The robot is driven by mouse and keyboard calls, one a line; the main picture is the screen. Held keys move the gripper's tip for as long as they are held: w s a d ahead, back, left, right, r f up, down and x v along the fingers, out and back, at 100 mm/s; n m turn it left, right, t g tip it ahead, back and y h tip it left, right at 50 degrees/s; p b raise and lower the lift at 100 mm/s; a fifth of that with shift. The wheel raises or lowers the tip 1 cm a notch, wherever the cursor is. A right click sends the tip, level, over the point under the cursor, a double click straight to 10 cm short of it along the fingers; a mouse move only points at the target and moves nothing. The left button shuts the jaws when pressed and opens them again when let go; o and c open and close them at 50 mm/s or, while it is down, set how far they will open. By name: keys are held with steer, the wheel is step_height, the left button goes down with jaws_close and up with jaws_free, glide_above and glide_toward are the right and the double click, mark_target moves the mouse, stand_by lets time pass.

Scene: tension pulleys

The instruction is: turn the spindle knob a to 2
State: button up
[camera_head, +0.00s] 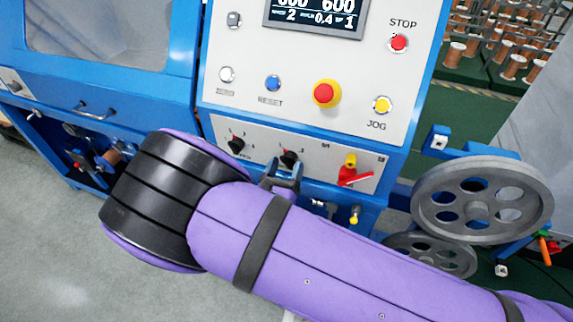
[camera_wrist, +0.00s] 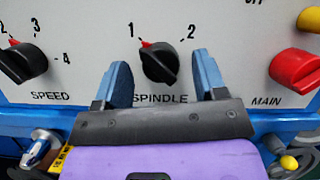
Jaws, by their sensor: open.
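The spindle knob is a black rotary knob (camera_wrist: 160,64) with a red pointer mark at its upper left, towards the printed 1. The 2 is printed to its upper right, and the label SPINDLE is below, partly hidden by my gripper. In the head view the knob (camera_head: 289,158) sits on the lower white panel, just above my gripper (camera_head: 283,172). In the wrist view my gripper (camera_wrist: 160,66) is open. One blue finger shows on each side of the knob, with a gap on both sides. I cannot tell how far the fingertips are from the panel.
The speed knob (camera_wrist: 23,63) is to the left and the red main switch (camera_wrist: 297,69) to the right. Above are the yellow-red emergency button (camera_head: 325,94) and other push buttons. A grey spoked wheel (camera_head: 482,197) stands to the right of the panel.

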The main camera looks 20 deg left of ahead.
steer(key=shift+w+r, duration=0.15)
steer(key=shift+w, duration=0.2)
steer(key=shift+c, duration=0.5)
steer(key=c, duration=0.8)
